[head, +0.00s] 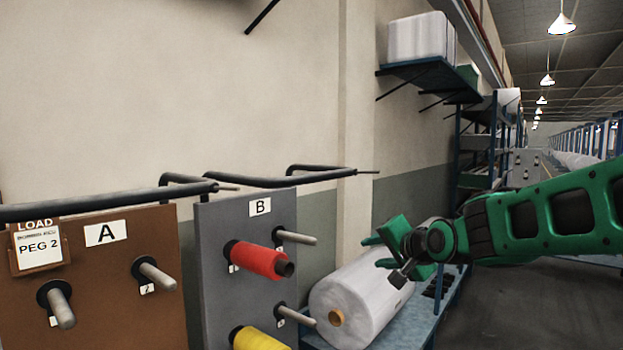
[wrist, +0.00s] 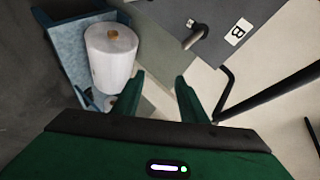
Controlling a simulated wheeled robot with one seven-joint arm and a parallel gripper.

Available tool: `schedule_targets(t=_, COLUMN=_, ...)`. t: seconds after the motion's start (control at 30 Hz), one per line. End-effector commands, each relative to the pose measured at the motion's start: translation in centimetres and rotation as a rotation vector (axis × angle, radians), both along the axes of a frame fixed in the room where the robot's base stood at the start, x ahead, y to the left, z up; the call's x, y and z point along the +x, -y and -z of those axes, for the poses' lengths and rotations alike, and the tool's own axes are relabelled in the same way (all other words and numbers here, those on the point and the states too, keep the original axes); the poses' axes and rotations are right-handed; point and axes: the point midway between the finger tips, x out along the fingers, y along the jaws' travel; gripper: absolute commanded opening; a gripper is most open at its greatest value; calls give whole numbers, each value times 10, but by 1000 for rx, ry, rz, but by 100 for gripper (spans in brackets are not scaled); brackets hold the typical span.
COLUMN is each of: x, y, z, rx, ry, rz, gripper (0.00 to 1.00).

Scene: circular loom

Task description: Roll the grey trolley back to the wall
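The grey trolley (head: 222,222) has an upright panel marked B, with pegs, a red bobbin (head: 258,261) and a yellow bobbin (head: 262,338). Its black bar handle (head: 320,177) sticks out at the top. My gripper (head: 378,252) is open and empty, to the right of the panel and lower than the handle, in front of a white roll. In the wrist view, the fingers (wrist: 158,88) are apart with nothing between them. The grey panel (wrist: 205,48) shows beyond them at the top, and black bars (wrist: 275,95) run to their right. The trolley's wheels are out of view.
A brown trolley (head: 105,270) marked A, with a "LOAD PEG 2" card, stands left of the grey one. A blue bench (head: 408,328) with a large white roll (head: 350,300) stands to the right. The wall (head: 270,90) is behind. Open floor (head: 530,310) lies at right.

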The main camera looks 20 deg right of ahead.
Motion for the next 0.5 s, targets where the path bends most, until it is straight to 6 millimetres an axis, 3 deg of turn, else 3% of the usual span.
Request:
schedule_targets(t=0.03, x=20, y=-16, z=-23, rx=84, ry=89, rz=-7, gripper=39)
schedule_targets(t=0.1, x=40, y=-36, z=-56, rx=212, ry=206, rz=-19, gripper=39)
schedule_targets(t=0.2, x=58, y=-59, z=-97, rx=383, ry=339, rz=-44, gripper=39)
schedule_targets(t=0.33, x=67, y=-77, z=-133, rx=547, ry=446, rz=-77, gripper=39)
schedule_targets(t=0.5, x=72, y=-86, z=-152, rx=640, ry=499, rz=-98, gripper=39)
